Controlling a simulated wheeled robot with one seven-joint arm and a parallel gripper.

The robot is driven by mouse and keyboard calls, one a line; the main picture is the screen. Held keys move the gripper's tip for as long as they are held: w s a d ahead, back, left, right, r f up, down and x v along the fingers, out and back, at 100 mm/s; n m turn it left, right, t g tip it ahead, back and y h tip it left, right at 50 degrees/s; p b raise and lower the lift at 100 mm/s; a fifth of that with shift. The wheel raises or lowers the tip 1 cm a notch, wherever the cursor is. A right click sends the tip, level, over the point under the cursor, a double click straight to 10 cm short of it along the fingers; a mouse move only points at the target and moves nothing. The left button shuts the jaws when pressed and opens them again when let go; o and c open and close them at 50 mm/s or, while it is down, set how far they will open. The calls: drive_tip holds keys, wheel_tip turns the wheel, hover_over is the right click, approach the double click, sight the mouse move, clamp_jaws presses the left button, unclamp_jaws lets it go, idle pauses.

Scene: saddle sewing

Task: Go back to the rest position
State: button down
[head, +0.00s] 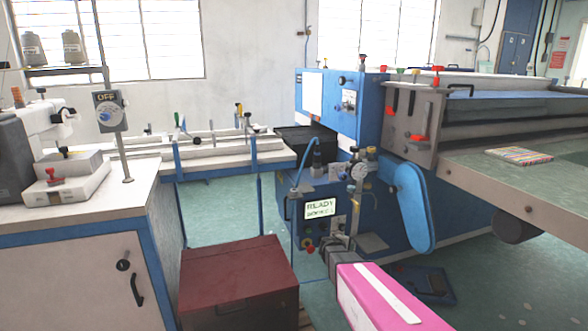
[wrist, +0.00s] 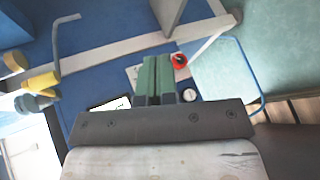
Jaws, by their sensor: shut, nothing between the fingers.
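My gripper (head: 336,246) is in front of the blue machine's control panel in the head view, low and right of centre, at the end of my pink arm link. In the wrist view its two green-padded fingers (wrist: 157,78) are together with nothing between them. A red knob (wrist: 179,60) on the panel shows just beside the fingertips; I cannot tell whether they touch it. The panel's screen (head: 325,208) reads READY on its first line.
The blue machine (head: 340,110) fills the middle, with a long table (head: 535,180) at right. A dark red box (head: 238,280) stands on the floor left of my gripper. A white cabinet (head: 80,280) stands far left. Green floor (head: 215,215) shows between cabinet and machine.

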drive_tip(key=s+a+r+m+g+y, duration=0.1)
drive_tip(key=s+a+m+g+y, duration=0.2)
drive_tip(key=s, duration=0.9)
drive_tip(key=s+a+r+m+g+y, duration=0.2)
drive_tip(key=s+m+g+y, duration=0.4)
drive_tip(key=s, duration=0.7)
drive_tip(key=shift+s+a+r+m, duration=0.3)
drive_tip(key=shift+a+m, duration=0.4)
drive_tip(key=shift+m, duration=0.3)
